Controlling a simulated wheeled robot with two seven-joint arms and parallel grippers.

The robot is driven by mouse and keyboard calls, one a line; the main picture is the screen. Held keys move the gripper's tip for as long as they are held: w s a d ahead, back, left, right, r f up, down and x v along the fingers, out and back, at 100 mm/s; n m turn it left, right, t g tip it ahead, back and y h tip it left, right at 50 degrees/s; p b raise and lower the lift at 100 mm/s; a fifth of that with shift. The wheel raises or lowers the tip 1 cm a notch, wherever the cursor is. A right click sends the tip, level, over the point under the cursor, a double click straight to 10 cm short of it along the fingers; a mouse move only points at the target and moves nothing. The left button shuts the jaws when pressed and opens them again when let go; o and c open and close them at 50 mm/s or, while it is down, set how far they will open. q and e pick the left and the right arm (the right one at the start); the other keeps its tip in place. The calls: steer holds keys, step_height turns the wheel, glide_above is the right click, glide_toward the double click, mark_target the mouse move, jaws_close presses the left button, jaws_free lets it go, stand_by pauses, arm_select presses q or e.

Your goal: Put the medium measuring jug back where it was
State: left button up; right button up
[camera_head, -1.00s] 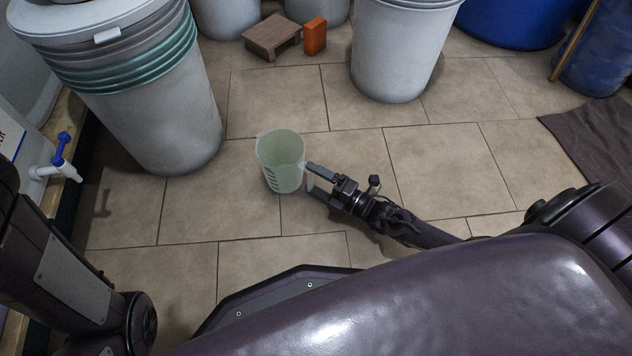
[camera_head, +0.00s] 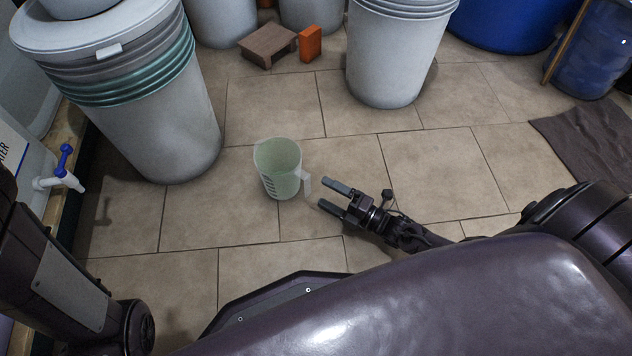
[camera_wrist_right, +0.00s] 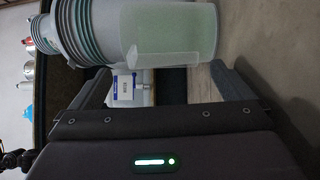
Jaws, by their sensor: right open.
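The measuring jug (camera_head: 279,170) is pale green and translucent with dark scale marks. It stands upright on the tiled floor, with its handle on the right side. My right gripper (camera_head: 327,194) is open and empty, to the right of the handle and apart from it. In the right wrist view the jug (camera_wrist_right: 185,35) is ahead of the open fingers (camera_wrist_right: 168,88), with its handle toward the camera. My left gripper is not in view.
A large white drum (camera_head: 150,120) with a lid stands at the left, beside a blue tap (camera_head: 66,160). Another white drum (camera_head: 390,60), a small brown step (camera_head: 267,45) and an orange block (camera_head: 310,43) are behind. A dark mat (camera_head: 590,145) lies at right. Floor around the jug is clear.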

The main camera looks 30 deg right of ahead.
steer(key=p+v, duration=0.1)
steer(key=v, duration=0.6)
steer(key=shift+p, duration=0.3)
steer(key=shift+w, duration=0.1)
